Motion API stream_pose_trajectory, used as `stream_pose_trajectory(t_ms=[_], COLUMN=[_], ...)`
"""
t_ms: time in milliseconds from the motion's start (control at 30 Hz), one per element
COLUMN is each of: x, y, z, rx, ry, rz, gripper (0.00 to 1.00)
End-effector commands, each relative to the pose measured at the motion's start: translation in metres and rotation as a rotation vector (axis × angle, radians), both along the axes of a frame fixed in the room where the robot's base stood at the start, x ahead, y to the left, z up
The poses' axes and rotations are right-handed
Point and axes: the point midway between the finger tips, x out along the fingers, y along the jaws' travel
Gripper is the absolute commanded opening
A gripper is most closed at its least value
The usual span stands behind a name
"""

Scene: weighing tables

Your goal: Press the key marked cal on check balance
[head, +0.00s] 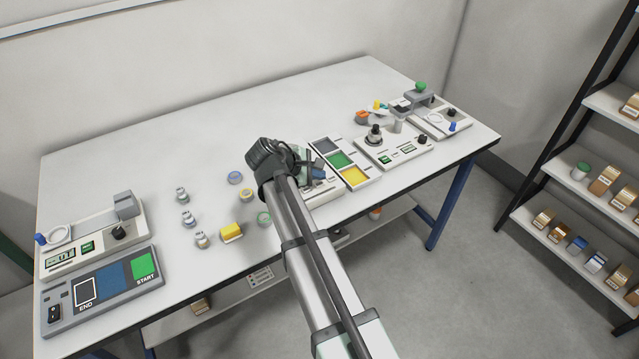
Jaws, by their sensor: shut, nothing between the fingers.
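Several balance-like devices stand on the white table. One (322,193) is at the front middle, largely hidden behind my arm and gripper. Others are at the left (92,240), at the right (405,150) and at the far right (445,118). I cannot read which is the check balance, and no cal marking is legible. My gripper (308,166) is over the middle device, shut and empty. Its fingertips are small and partly hidden, and I cannot tell whether they touch a key.
A panel marked START and END (105,288) lies at the front left. A tray with grey, green and yellow fields (352,182) is right of my gripper. Weights (187,219), a yellow block (231,232) and small round items stand left of my arm. The back left tabletop is clear.

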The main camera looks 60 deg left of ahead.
Motion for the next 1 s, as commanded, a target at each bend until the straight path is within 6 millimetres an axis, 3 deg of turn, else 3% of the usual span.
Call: stream_pose_trajectory(t_ms=[1000], x=[0.0], y=[0.0001], z=[-0.0085], rx=[0.001], ry=[-0.001], rz=[0.001], gripper=[0.0])
